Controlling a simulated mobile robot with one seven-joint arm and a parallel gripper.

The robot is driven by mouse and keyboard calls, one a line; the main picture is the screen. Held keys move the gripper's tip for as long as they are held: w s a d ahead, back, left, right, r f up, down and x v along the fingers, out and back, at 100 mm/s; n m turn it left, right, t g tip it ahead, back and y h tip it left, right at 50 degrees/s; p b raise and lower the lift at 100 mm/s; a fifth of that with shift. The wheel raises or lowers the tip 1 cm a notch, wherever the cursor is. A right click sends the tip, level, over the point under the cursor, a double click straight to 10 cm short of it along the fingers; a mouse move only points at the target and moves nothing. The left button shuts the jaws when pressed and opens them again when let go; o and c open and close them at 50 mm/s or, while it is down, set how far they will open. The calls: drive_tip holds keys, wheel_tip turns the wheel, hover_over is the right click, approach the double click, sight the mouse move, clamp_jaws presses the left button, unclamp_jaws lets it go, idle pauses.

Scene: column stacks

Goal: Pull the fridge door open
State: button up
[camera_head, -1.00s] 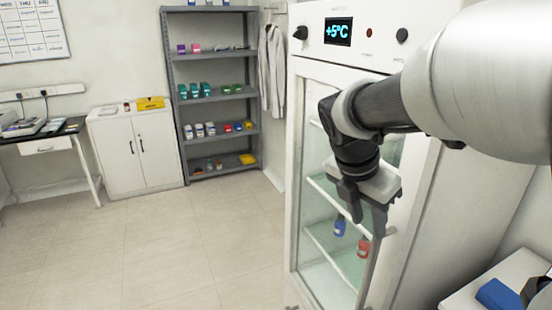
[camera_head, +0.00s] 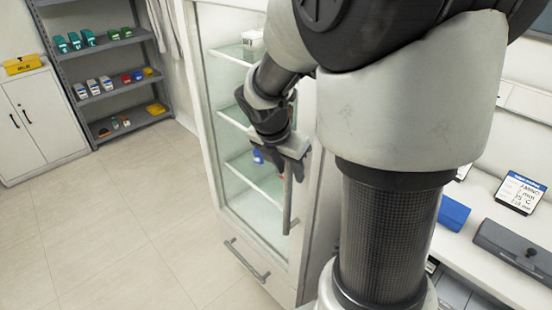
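The fridge is tall and white with a glass door (camera_head: 228,110) in a white frame, in the middle of the head view. Shelves with a few small items show through the glass. The door looks closed. A vertical grey bar handle (camera_head: 288,205) runs along the door's right side. My gripper (camera_head: 289,163) is at the upper part of this handle, with its fingers around or against it. The fingertips are small and partly hidden by the hand, so I cannot tell whether they are shut on the bar.
A drawer with a bar handle (camera_head: 247,262) is below the glass door. Open floor (camera_head: 130,230) lies in front and to the left. A grey shelf rack (camera_head: 100,95) and white cabinet (camera_head: 38,125) stand at the back left. A counter with a blue box (camera_head: 453,213) is at the right.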

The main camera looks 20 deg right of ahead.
clamp_jaws()
drive_tip(key=shift+a, duration=0.1)
